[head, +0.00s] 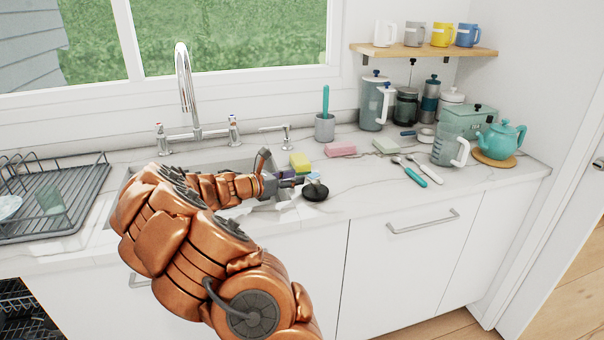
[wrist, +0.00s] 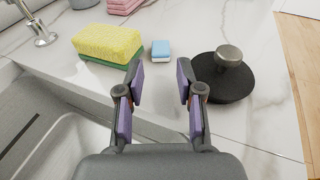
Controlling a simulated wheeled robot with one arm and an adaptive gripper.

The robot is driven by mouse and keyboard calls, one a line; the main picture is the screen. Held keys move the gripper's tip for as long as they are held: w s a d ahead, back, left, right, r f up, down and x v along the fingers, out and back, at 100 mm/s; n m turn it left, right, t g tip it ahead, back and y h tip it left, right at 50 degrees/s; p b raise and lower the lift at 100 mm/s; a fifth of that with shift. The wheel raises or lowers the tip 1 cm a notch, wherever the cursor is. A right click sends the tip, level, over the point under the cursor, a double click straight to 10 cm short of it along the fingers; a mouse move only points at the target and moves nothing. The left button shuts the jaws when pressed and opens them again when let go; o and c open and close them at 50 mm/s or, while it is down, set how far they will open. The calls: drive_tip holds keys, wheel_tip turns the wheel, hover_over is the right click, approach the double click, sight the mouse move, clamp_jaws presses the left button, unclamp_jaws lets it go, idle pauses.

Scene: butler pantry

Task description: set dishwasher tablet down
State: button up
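The dishwasher tablet (wrist: 160,50), a small blue and white block, sits on the marble counter in the wrist view. It shows beyond my fingertips, roughly in line with the gap between them, and nothing grips it. My gripper (wrist: 160,78) is open, its two purple-padded fingers apart with only counter visible between them. In the head view my gripper (head: 287,181) is over the right edge of the sink, and a small light-blue spot near it seems to be the tablet.
A yellow and green sponge (wrist: 107,43) lies left of the tablet. A black disc with a metal knob (wrist: 228,72) lies close on the right. The sink (wrist: 45,120) is at lower left. A pink block (head: 341,150), brushes and a teal teapot (head: 500,139) stand further right.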

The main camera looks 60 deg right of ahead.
drive_tip(key=p+v, duration=0.1)
drive_tip(key=v, duration=0.5)
drive_tip(key=shift+p, duration=0.4)
drive_tip(key=shift+a, duration=0.1)
drive_tip(key=s+a+r+m, duration=0.1)
drive_tip(key=s+a+r+m+y, duration=0.1)
drive_tip(key=a, duration=0.1)
drive_tip(key=s+a+r+m, duration=0.1)
drive_tip(key=a, duration=0.1)
drive_tip(key=shift+r+m+g+y, duration=0.3)
drive_tip(key=shift+m+y, duration=0.1)
drive_tip(key=s+a+f+m+t+y, duration=0.1)
drive_tip(key=s+a+m+y, duration=0.2)
drive_tip(key=a, duration=1.1)
drive_tip(key=s+a+f+m+t+y, duration=0.2)
drive_tip(key=s+a+y, duration=0.3)
drive_tip(key=a, duration=1)
drive_tip(key=s+a+f+m+t+y, duration=0.1)
drive_tip(key=s+a+m+y, duration=0.3)
drive_tip(key=a, duration=1)
drive_tip(key=shift+s+a+f+t, duration=0.25)
drive_tip(key=shift+s+f+t, duration=0.15)
drive_tip(key=shift+s+t, duration=0.4)
drive_tip(key=shift+s+a+y, duration=0.3)
drive_tip(key=shift+s+a, duration=0.05)
drive_tip(key=shift+a, duration=0.05)
drive_tip(key=shift+c, duration=0.3)
